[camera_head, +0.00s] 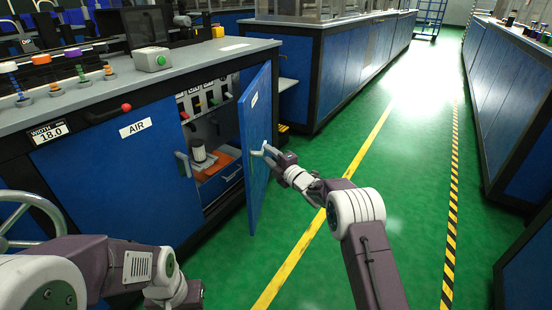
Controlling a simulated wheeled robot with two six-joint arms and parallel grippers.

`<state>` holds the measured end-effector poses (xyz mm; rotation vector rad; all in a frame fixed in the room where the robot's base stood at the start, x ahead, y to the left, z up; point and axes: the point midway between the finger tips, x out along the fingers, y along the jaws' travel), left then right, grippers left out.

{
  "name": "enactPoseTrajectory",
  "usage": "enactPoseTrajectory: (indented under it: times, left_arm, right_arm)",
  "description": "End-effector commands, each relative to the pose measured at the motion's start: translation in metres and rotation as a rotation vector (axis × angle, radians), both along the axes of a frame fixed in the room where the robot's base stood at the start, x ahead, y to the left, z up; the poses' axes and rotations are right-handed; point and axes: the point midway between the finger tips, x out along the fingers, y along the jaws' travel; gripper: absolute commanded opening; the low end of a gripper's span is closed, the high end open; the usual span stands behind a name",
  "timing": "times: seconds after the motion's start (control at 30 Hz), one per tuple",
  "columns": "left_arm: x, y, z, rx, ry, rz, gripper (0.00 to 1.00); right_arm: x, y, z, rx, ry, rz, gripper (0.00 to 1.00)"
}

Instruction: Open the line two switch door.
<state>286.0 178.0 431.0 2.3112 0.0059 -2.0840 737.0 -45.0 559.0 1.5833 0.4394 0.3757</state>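A blue cabinet door (256,140) stands swung out from the bench, with a small white label near its top. Behind it, the open compartment (205,112) shows a row of coloured switches (208,100), a white roll and an orange item. My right gripper (266,152) is at the pale handle on the door's outer face; its fingers are too small to tell whether they grip it. My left arm lies at the lower left, and its gripper is out of view at the bottom edge. The line number on the label cannot be read.
A neighbouring blue door marked AIR (137,128) is shut beside the opening. A handwheel (32,215) stands at the left. The green floor (330,262) to the right is clear, and another bench (335,65) stands behind.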

Motion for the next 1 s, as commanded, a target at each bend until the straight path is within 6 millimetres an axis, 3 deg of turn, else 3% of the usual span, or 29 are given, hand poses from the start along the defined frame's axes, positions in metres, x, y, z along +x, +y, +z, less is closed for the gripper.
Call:
enactPoseTrajectory:
  times: [0.17,0.23,0.3,0.67,0.8,1.0]
  left_arm:
    - [0.0,0.0,0.019,0.0,0.0,0.0,0.36]
    - [0.0,0.0,-0.002,0.0,-0.001,0.0,0.36]
    - [0.0,0.0,-0.009,0.0,0.001,0.0,0.36]
    - [0.0,0.0,-0.011,0.0,0.0,0.0,0.36]
    - [0.0,0.0,0.0,0.0,0.0,0.0,0.36]
    - [0.0,0.0,0.046,0.0,-0.001,0.0,0.36]
  right_arm:
    - [-0.025,-0.015,0.005,0.0,0.002,-0.003,0.36]
    - [-0.032,-0.019,-0.005,0.0,-0.004,-0.002,0.36]
    - [-0.038,-0.022,-0.004,-0.001,-0.003,-0.002,0.36]
    - [-0.045,-0.025,0.002,-0.001,0.0,0.0,0.36]
    - [-0.048,-0.031,0.017,0.018,0.035,-0.029,0.03]
    - [-0.083,-0.068,0.064,0.167,0.315,-0.242,0.0]
